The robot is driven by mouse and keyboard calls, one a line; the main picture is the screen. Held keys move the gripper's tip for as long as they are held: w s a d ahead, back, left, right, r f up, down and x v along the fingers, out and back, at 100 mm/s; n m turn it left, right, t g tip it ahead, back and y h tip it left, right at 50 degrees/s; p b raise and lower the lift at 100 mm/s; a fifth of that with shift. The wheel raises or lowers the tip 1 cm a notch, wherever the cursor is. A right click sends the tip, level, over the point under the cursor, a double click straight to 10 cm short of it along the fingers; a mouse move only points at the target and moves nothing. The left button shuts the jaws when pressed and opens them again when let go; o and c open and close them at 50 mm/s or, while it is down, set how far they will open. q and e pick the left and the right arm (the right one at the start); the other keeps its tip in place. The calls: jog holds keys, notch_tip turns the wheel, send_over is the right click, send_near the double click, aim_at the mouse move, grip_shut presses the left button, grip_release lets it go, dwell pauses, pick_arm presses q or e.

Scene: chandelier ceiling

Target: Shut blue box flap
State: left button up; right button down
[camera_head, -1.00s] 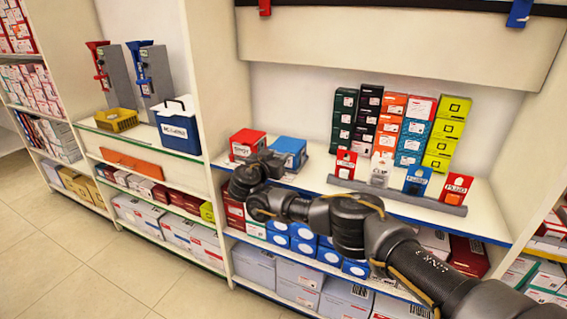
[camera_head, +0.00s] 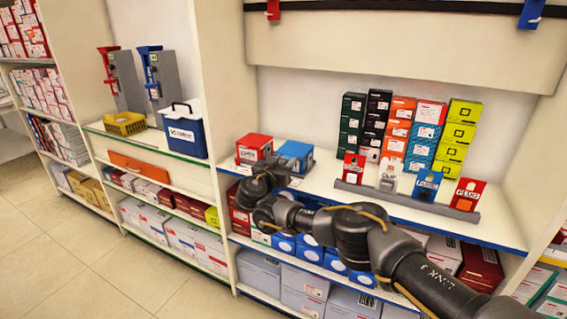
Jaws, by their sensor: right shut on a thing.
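The blue box (camera_head: 299,150) stands on the white middle shelf, just right of a red box. Its blue top shows, and my right wrist covers its front left part. My right gripper (camera_head: 275,167) is at the box's front left edge, shut on what appears to be the box's flap. The fingertips and most of the flap are hidden behind my dark wrist, so the flap's angle cannot be told. My left gripper is not in view.
The red box (camera_head: 254,148) stands close to the left of the blue box. Stacked coloured boxes (camera_head: 406,130) and a grey rail (camera_head: 407,201) with small tagged packs are to the right. A shelf divider (camera_head: 222,80) rises on the left. Bare shelf lies between.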

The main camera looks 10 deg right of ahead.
jog(key=shift+s+f, duration=0.1)
jog(key=shift+f, duration=0.25)
jog(key=c, duration=1.1)
grip_release()
jog(key=shift+o, duration=1.2)
jog(key=shift+r, duration=0.15)
jog(key=shift+s+a, duration=0.1)
jog(key=shift+a, duration=0.05)
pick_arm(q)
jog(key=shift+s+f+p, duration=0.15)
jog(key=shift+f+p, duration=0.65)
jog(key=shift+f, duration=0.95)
pick_arm(e)
jog(key=v, duration=1)
jog(key=shift+s+a, duration=0.2)
